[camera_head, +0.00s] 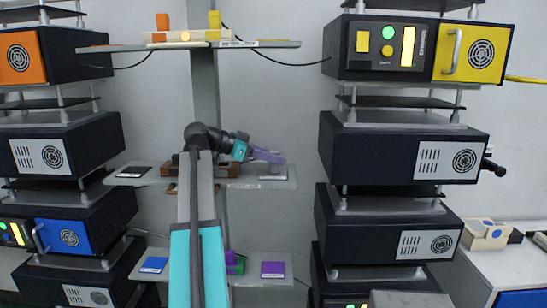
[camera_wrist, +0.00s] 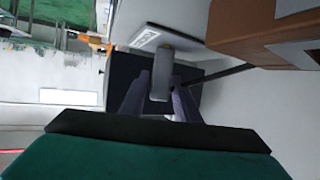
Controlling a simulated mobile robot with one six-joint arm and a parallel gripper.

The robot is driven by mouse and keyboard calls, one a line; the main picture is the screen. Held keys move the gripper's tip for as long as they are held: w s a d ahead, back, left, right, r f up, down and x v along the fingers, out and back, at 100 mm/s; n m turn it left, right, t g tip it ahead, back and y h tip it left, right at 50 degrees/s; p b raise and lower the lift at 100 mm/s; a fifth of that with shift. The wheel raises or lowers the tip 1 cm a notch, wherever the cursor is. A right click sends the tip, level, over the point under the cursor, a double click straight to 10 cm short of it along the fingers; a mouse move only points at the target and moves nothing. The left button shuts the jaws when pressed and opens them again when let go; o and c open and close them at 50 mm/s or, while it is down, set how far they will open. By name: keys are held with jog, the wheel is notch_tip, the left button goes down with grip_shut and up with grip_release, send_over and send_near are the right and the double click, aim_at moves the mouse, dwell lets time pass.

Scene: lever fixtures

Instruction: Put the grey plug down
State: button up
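My gripper (camera_head: 272,156) has purple fingers and is over the right end of the middle shelf (camera_head: 205,183) in the head view. In the wrist view the two fingers (camera_wrist: 161,95) lie on either side of the grey plug (camera_wrist: 162,72) and appear closed against it. The plug's far end meets or overlaps a grey plate with a white label (camera_wrist: 160,38); I cannot tell whether they touch. In the head view the plug is too small to make out clearly near the fingertips.
A brown block (camera_wrist: 240,30) is close at the upper right in the wrist view. The lower shelf holds a blue pad (camera_head: 153,264) and purple pad (camera_head: 273,269). Stacked dark units (camera_head: 403,147) stand at right.

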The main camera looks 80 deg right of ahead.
jog(key=shift+o, duration=0.8)
jog(key=shift+r, duration=0.15)
jog(key=b+v, duration=0.3)
jog(key=v, duration=0.9)
